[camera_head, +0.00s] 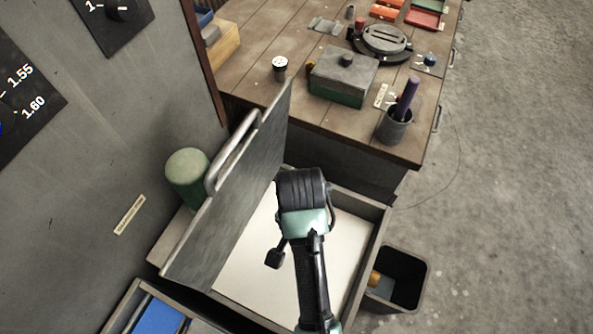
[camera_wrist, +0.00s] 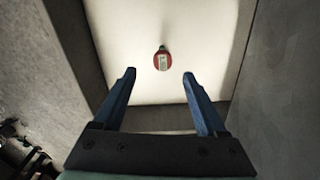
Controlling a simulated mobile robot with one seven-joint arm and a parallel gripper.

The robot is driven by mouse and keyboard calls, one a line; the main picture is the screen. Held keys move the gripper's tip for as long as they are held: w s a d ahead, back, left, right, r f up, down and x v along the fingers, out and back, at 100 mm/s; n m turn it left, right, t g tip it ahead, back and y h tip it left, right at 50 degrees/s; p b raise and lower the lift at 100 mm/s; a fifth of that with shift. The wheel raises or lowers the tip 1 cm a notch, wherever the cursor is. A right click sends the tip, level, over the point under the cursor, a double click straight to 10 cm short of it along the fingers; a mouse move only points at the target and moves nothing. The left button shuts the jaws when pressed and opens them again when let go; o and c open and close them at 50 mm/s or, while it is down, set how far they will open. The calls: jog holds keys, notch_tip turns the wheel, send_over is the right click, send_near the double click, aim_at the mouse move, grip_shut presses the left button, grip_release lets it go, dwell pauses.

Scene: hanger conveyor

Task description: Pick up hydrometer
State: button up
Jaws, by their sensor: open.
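In the wrist view a small red, rounded object with a pale label (camera_wrist: 161,60) lies on the white floor of a grey-walled box. It may be the hydrometer; I cannot tell for sure. My gripper (camera_wrist: 159,75) is open, with its two blue fingers spread and nothing between them. The fingertips point toward the red object, which appears between and just beyond them; the gap in depth is hard to judge. In the head view my arm reaches over the open box (camera_head: 376,240) and hides the red object and my fingers.
A raised grey lid with a handle (camera_head: 228,190) stands along the box's left side. A green cylinder (camera_head: 187,172) is behind it. A wooden workbench (camera_head: 310,118) with a metal box (camera_head: 343,76) and a cup (camera_head: 394,126) stands beyond. A black bin (camera_head: 412,290) is at the right.

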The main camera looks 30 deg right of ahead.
notch_tip(320, 180, down, 7)
jog(key=shift+r, duration=0.15)
jog(key=shift+w+f, duration=0.2)
jog(key=shift+f, duration=2.6)
grip_shut()
